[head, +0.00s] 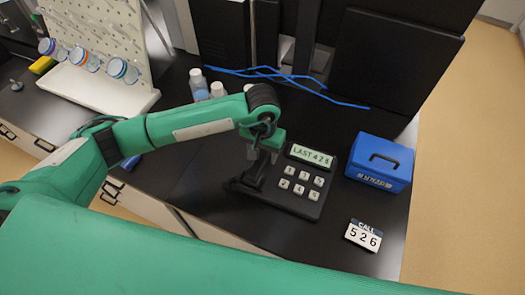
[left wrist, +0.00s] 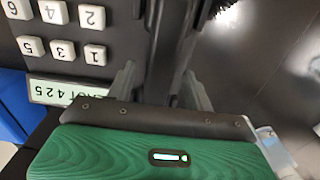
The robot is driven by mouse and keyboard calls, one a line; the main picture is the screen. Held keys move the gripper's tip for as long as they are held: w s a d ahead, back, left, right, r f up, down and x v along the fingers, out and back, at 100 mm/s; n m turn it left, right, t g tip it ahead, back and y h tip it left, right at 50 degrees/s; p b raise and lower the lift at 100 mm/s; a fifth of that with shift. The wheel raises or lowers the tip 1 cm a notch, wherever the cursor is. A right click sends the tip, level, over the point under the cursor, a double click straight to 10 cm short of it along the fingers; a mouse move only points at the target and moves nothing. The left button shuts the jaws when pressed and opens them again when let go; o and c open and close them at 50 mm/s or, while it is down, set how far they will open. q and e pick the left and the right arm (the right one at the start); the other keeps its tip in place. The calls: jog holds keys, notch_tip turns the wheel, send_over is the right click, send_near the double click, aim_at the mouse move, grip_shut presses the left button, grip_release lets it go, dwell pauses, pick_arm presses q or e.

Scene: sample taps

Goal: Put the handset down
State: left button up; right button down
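The desk phone (head: 287,205) is black, with pale keys and a display (head: 311,155) reading "LAST" and a number. The display also shows in the left wrist view (left wrist: 60,92). The black handset (head: 243,186) is at the phone's left side, partly hidden by my left gripper (head: 262,160). In the left wrist view the handset (left wrist: 170,45) runs between the two fingers of the left gripper (left wrist: 161,82). The fingers look apart, with narrow gaps beside the handset. I cannot tell whether it sits fully in its cradle. My right gripper is not in view.
A blue box (head: 380,163) with a handle stands right of the phone. A card (head: 363,236) reading "CALL 526" lies in front of it. White-capped bottles (head: 198,85), a blue cable (head: 290,77) and a pegboard rack (head: 100,90) are behind and left.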

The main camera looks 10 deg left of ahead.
aim_at(263, 155)
pick_arm(q)
jog(key=shift+r, duration=0.1)
jog(key=shift+r+p, duration=0.15)
jog(key=shift+p, duration=0.15)
jog(key=shift+r+b, duration=0.2)
jog(key=shift+b, duration=0.15)
notch_tip(263, 155, up, 12)
jog(key=b, duration=0.4)
jog(key=shift+f, duration=0.25)
jog(key=shift+s+f, duration=0.1)
jog(key=shift+f, duration=0.05)
